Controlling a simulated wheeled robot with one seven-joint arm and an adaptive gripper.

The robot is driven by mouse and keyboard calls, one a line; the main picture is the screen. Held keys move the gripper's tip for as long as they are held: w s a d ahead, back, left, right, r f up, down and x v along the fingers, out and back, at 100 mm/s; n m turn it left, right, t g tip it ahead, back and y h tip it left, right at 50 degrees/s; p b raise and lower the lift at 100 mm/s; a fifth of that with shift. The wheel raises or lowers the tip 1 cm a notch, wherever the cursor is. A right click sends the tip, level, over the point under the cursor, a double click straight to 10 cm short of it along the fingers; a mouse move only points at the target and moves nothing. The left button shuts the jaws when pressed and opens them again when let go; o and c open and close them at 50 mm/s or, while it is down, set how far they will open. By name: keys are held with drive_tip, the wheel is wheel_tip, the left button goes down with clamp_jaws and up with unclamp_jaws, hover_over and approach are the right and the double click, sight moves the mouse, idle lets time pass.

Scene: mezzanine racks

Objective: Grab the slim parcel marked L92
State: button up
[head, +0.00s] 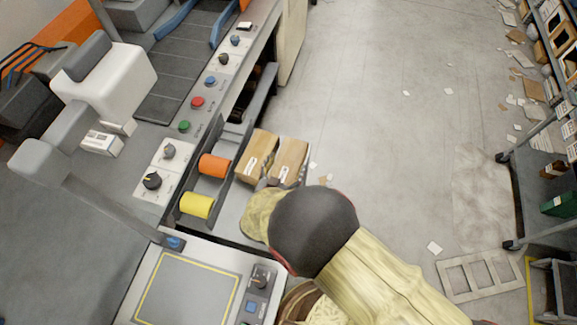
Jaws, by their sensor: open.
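Two slim brown parcels lie side by side on a narrow grey shelf (237,207) at the front of the workstation. The left parcel (257,152) and the right parcel (290,156) each carry a small white label near the front end. The label print is too small to read, so I cannot tell which is L92. My gripper (270,181) is open at the front ends of the parcels, closest to the gap between them. My own arm hides most of the gripper and part of the shelf. I cannot tell whether the fingers touch either parcel.
Left of the parcels are an orange roll (214,166), a yellow roll (197,205) and a control panel with knobs and coloured buttons. A scale-like platform (192,290) stands in front. Open floor (400,130) lies to the right, with a white pallet (480,275) and a rack beyond.

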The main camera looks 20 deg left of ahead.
drive_tip(key=shift+x, duration=1.25)
drive_tip(key=c, duration=0.3)
drive_tip(key=c, duration=1)
drive_tip(key=shift+r, duration=0.1)
drive_tip(key=shift+c, duration=0.5)
